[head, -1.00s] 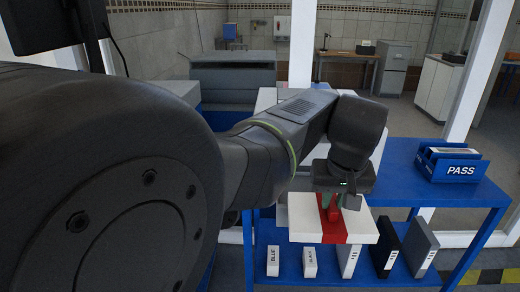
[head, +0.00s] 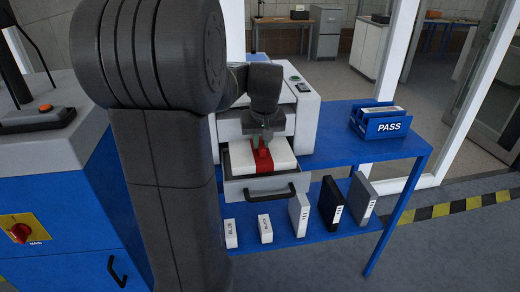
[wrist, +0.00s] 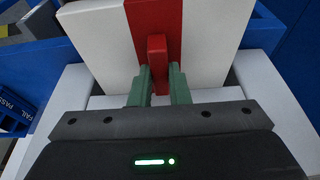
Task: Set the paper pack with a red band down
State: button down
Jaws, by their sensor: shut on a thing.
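The white paper pack (head: 284,158) has a red band (head: 263,166) around its middle with a raised red tab. It lies level within the outline of the pulled-out drawer (head: 264,190) of a white machine; I cannot tell whether it touches the drawer floor. My gripper (head: 262,148) is above the pack, shut on the red tab. In the wrist view, the green fingers of my gripper (wrist: 158,78) stand on both sides of the tab (wrist: 157,55), and the pack (wrist: 95,45) extends beyond them. The pack's underside is hidden.
The white machine (head: 306,112) stands on a blue table (head: 345,150). A blue PASS tray (head: 382,125) is at the right. Several binders and small boxes stand on the lower shelf (head: 285,240). A blue cabinet (head: 50,225) with a red switch is at the left.

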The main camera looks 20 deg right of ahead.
aim_at(261, 145)
jog(key=shift+s+p+x, duration=0.15)
jog(key=shift+s+x, duration=0.05)
jog(key=shift+x, duration=0.75)
jog(key=shift+s+p+x, duration=0.15)
jog(key=shift+x, duration=0.75)
jog(key=shift+a+f, duration=0.15)
jog(key=shift+f, duration=0.15)
jog(key=c, duration=1.4)
grip_release()
jog(key=shift+o, duration=0.2)
jog(key=shift+r, duration=0.45)
jog(key=v, duration=1.1)
jog(key=shift+s+r, duration=0.2)
jog(key=shift+s, duration=0.05)
